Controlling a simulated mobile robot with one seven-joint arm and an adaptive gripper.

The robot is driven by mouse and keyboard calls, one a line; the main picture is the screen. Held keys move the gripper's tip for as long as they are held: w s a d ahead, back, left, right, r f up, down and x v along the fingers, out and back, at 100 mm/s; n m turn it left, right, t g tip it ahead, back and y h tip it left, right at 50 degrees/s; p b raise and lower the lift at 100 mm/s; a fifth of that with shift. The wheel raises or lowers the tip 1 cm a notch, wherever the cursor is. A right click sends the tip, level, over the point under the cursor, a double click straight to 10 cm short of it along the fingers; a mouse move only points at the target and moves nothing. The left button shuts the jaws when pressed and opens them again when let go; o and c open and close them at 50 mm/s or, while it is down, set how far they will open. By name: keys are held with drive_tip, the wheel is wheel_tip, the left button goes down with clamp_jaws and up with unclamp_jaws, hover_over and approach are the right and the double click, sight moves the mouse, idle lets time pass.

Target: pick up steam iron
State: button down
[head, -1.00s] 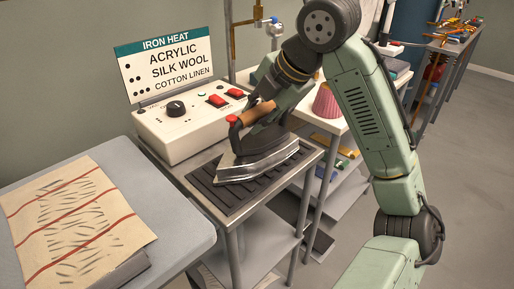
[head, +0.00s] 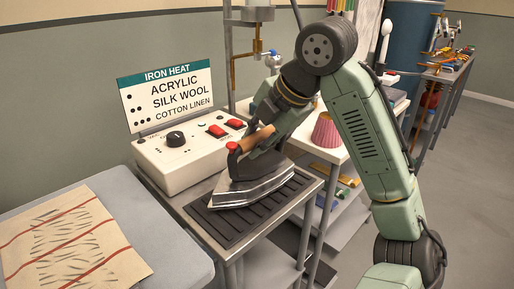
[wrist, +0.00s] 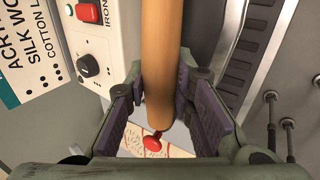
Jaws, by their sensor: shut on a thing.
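The steam iron (head: 250,187) has a dark body, a metal soleplate, a wooden handle and a red knob. It is over the black ribbed mat (head: 222,228) on the metal side table; I cannot tell whether its soleplate still touches the mat. My gripper (head: 265,137) is shut on the wooden handle from above. In the wrist view my gripper's fingers (wrist: 160,95) lie on either side of the brown handle (wrist: 161,50), with the red knob (wrist: 153,143) beyond. The fingers partly hide the iron's upper body.
The white control box (head: 188,155) with dial and red switches stands close behind the iron, with the heat sign (head: 167,92) above it. The padded ironing surface (head: 160,230) with a striped cloth (head: 65,245) is at left. A shelf unit with a pink shade (head: 326,131) is at right.

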wheel_tip(320, 180, up, 2)
drive_tip(key=shift+r, duration=0.15)
drive_tip(key=s+d+r+b, duration=0.1)
drive_tip(key=s+d+b, duration=0.2)
drive_tip(key=s, duration=1.2)
drive_tip(key=shift+s+d+r, duration=0.2)
drive_tip(key=shift+s+d, duration=0.05)
drive_tip(key=shift+s, duration=0.1)
